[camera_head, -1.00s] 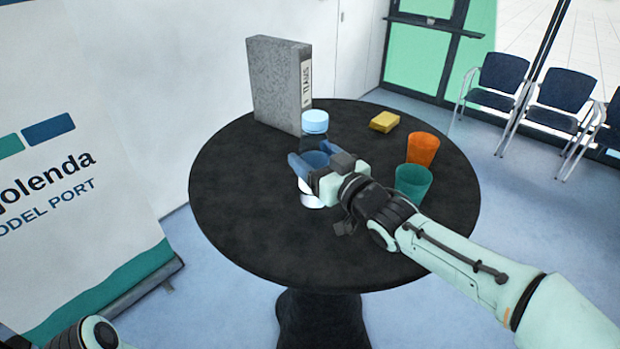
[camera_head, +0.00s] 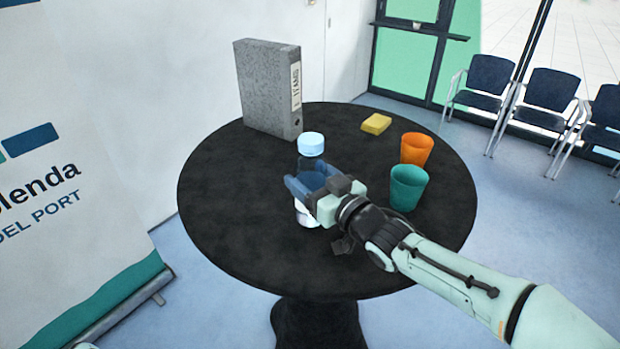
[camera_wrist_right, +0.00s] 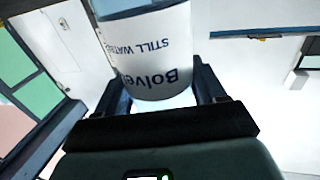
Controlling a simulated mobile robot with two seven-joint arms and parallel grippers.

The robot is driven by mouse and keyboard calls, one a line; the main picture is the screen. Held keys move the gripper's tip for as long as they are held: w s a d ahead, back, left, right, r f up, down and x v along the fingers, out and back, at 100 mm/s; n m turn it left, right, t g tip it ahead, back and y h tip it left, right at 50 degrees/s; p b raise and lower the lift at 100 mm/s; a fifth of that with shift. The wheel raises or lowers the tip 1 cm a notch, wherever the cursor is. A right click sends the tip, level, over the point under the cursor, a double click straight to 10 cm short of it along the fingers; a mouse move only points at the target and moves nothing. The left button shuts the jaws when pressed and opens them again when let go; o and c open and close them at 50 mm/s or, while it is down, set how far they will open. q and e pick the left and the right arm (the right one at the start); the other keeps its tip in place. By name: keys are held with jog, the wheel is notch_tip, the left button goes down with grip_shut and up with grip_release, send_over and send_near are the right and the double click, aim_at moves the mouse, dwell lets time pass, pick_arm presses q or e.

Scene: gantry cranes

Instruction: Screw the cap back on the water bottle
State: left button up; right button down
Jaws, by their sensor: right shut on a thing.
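My right gripper also shows in the wrist view (camera_wrist_right: 160,88), shut around the bottle with a finger on each side. I cannot tell whether the bottle's base touches the table. My left gripper is out of view.
The black round table (camera_head: 235,215) has free room at the left and front. A grey binder (camera_head: 265,90) stands at the back. A yellow sponge-like block (camera_head: 376,123), an orange cup (camera_head: 416,149) and a green cup (camera_head: 408,187) are on the right. Chairs (camera_head: 490,80) stand beyond.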

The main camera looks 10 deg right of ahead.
jog(key=c, duration=0.5)
grip_release()
jog(key=shift+f, duration=0.2)
jog(key=o, duration=0.4)
jog(key=shift+s+a+r, duration=0.15)
jog(key=shift+s, duration=0.05)
jog(key=shift+w, duration=0.1)
jog(key=shift+r, duration=0.1)
jog(key=v, duration=1.2)
jog(key=shift+b, duration=0.35)
